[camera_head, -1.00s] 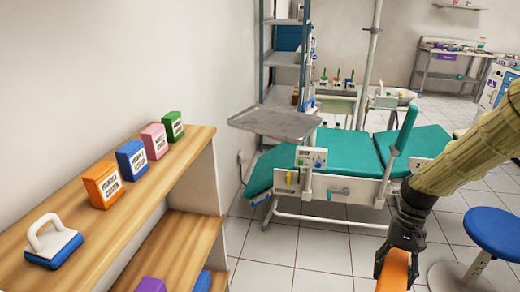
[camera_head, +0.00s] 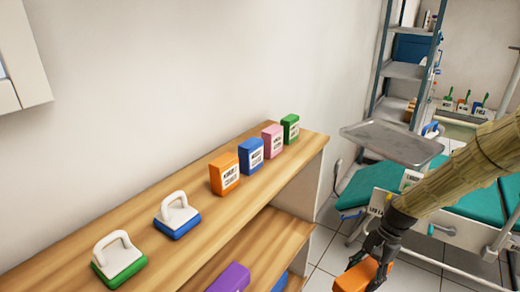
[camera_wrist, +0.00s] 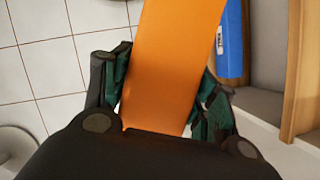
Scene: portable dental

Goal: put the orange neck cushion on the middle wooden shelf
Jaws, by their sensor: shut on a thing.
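My gripper (camera_head: 372,258) is at the lower right of the head view, shut on the orange neck cushion (camera_head: 362,275). In the wrist view the cushion (camera_wrist: 172,65) sits between my two fingers (camera_wrist: 165,98) and runs up out of the picture. It is held in the air over the tiled floor, to the right of the wooden shelf unit. The top wooden board (camera_head: 130,225) and a lower wooden shelf (camera_head: 265,240) show in the head view. The lower shelf is partly hidden under the top board, and I cannot see how many shelves lie below.
The top board holds an orange box (camera_head: 224,174), a blue box (camera_head: 251,155), a pink box (camera_head: 272,141), a green box (camera_head: 290,128) and two white-handled blocks (camera_head: 177,215). A purple thing (camera_head: 230,278) occupies the lower shelf. A metal tray (camera_head: 392,142) and teal dental chair (camera_head: 375,185) stand behind.

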